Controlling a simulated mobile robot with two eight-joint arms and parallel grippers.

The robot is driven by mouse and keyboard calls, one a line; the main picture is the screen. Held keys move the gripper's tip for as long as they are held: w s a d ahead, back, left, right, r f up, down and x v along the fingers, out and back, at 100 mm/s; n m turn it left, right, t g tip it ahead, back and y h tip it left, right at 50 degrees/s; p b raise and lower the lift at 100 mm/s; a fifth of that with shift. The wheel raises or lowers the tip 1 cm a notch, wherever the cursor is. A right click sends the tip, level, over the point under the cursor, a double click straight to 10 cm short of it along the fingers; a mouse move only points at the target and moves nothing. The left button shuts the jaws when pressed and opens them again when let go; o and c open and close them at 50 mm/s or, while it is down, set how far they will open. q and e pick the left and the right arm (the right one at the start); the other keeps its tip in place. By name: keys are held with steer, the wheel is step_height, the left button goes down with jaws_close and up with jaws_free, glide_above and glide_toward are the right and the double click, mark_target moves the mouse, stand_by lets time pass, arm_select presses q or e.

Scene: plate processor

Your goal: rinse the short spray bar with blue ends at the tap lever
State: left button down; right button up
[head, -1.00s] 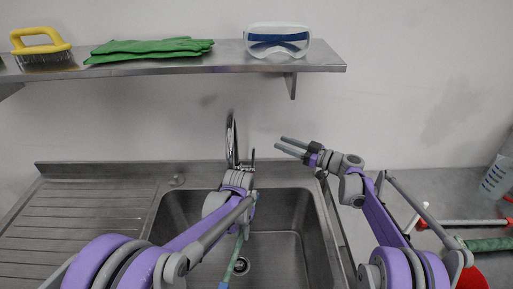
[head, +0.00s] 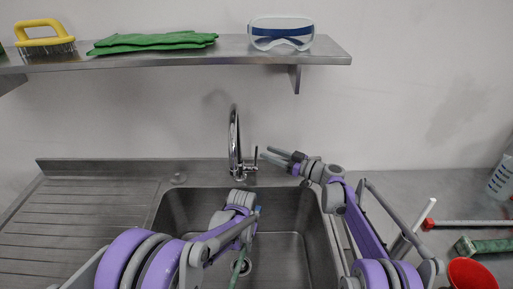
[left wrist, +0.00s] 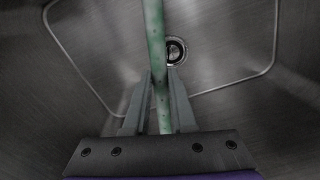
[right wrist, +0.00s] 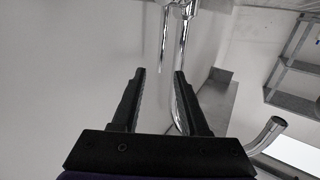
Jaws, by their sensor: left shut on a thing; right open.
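The short spray bar (head: 238,270) is green and speckled, with a blue end (head: 260,209) showing past my left gripper. It is inside the sink (head: 285,215). In the left wrist view my left gripper (left wrist: 160,75) is shut on the bar (left wrist: 155,35), above the sink floor. The far part of the bar is cut off there. The chrome tap (head: 234,140) arches behind the sink, with its upright lever (head: 256,157) on its right side. My right gripper (head: 268,155) is open and empty, close to the lever. In the right wrist view the tap (right wrist: 184,45) is ahead of the fingers.
The drain (head: 243,267) lies in the sink floor. A shelf (head: 220,55) with a brush, gloves and goggles hangs above.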

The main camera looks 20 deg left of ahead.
mark_target(257, 148)
steer(key=x, duration=0.6)
steer(key=shift+p, duration=0.35)
steer(key=shift+c, duration=0.3)
jaws_close()
steer(key=shift+s, duration=0.1)
stand_by(0.7)
